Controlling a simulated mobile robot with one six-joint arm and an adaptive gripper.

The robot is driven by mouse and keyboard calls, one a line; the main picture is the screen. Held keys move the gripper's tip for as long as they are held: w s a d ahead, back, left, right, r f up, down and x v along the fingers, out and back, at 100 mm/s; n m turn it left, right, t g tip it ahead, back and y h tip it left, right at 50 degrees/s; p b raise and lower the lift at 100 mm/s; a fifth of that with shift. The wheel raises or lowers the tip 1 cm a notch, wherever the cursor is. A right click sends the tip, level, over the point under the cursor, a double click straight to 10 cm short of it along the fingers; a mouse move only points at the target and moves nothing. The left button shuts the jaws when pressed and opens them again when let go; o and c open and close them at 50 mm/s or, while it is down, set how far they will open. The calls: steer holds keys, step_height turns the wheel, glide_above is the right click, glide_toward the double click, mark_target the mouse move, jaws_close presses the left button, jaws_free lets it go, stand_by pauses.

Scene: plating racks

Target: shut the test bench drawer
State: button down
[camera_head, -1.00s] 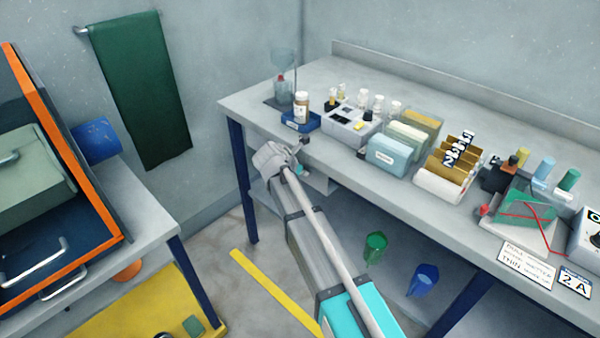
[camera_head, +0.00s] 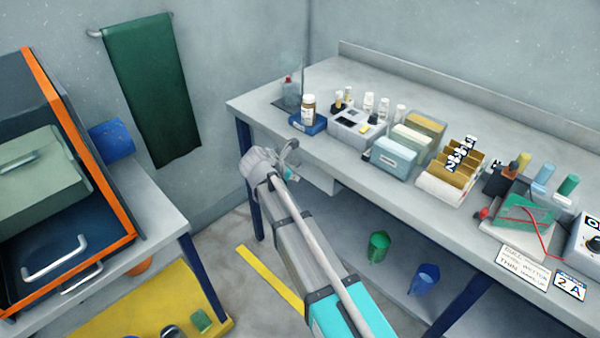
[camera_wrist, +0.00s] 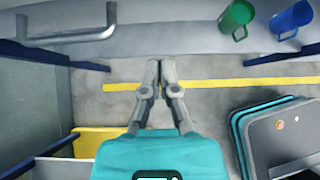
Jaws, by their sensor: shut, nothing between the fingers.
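The test bench (camera_head: 420,185) runs from the upper middle to the right in the head view. A pale grey drawer (camera_head: 321,182) shows under its front edge near the left leg, partly hidden by my arm; how far it stands out is hard to tell. My gripper (camera_head: 290,149) is just left of the drawer, beside the bench's front edge. In the wrist view my gripper (camera_wrist: 153,64) is shut and empty, fingertips together. A silver bar handle (camera_wrist: 72,36), apparently the drawer's, lies to the upper left of the fingertips, apart from them.
A green cup (camera_head: 378,247) and a blue cup (camera_head: 424,279) are on the bench's lower shelf. Bottles, boxes and a rack crowd the bench top. At left stands another table (camera_head: 160,215) with an orange-edged open case (camera_head: 128,225). Floor with a yellow stripe (camera_head: 270,280) lies between.

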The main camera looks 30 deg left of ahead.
steer(key=shift+p+v, duration=1.65)
steer(key=shift+v, duration=1.1)
steer(key=shift+s, duration=0.1)
